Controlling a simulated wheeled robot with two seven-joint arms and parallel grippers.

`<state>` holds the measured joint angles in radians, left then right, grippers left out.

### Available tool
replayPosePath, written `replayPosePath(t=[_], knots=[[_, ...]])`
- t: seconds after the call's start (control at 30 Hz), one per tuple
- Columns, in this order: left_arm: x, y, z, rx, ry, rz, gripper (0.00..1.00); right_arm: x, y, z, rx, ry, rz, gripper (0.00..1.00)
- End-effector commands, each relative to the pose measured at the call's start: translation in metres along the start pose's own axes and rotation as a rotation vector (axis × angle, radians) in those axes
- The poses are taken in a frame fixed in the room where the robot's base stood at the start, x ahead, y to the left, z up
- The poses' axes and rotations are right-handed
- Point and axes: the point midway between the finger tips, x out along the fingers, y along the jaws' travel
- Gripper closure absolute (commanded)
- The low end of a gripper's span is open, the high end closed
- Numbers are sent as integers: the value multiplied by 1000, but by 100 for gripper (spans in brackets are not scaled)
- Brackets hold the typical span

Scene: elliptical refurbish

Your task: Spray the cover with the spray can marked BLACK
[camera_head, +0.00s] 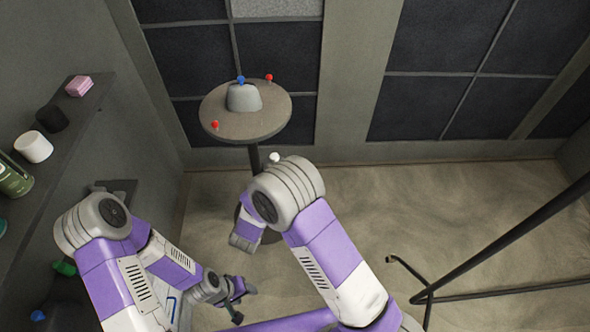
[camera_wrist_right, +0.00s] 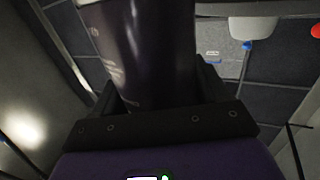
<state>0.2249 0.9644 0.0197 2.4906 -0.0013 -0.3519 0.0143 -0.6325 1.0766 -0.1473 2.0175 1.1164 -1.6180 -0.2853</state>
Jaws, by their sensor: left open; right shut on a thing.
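The grey cover (camera_head: 244,98) sits on a round table (camera_head: 215,108), with a blue-topped piece at its top. A pale grey shape with a blue knob, likely the cover, also shows in the right wrist view (camera_wrist_right: 252,27). My right gripper (camera_wrist_right: 157,85) is shut on a dark, glossy can (camera_wrist_right: 145,45); its fingers lie on both sides of it. I cannot read its label. In the head view my right arm hides this gripper and the can. My left gripper (camera_head: 243,303) is open and empty, low at the bottom centre, well away from the table.
Two red-topped pieces (camera_head: 268,78) (camera_head: 215,125) stand near the table's rim. A wall shelf (camera_head: 62,150) at the left holds a pink block (camera_head: 79,86), a black cylinder (camera_head: 51,118), a white cylinder (camera_head: 33,148) and a green can (camera_head: 14,178). Dark rails (camera_head: 500,245) cross at right.

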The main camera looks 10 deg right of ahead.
Motion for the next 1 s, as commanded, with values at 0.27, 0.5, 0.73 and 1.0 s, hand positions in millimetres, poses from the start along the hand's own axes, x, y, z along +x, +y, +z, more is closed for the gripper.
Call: replayPosePath(t=[0.27,0.5,0.73,1.0], knots=[[36,-14,-2,0,0,0,47,-55,-22,50,1,4,164,63],[42,-16,-2,0,0,0,47,-66,-28,59,3,3,211,63],[49,-18,-2,0,0,0,47,-42,-42,60,4,2,212,63],[55,-21,-2,0,0,0,47,-22,-56,59,3,3,211,63]])
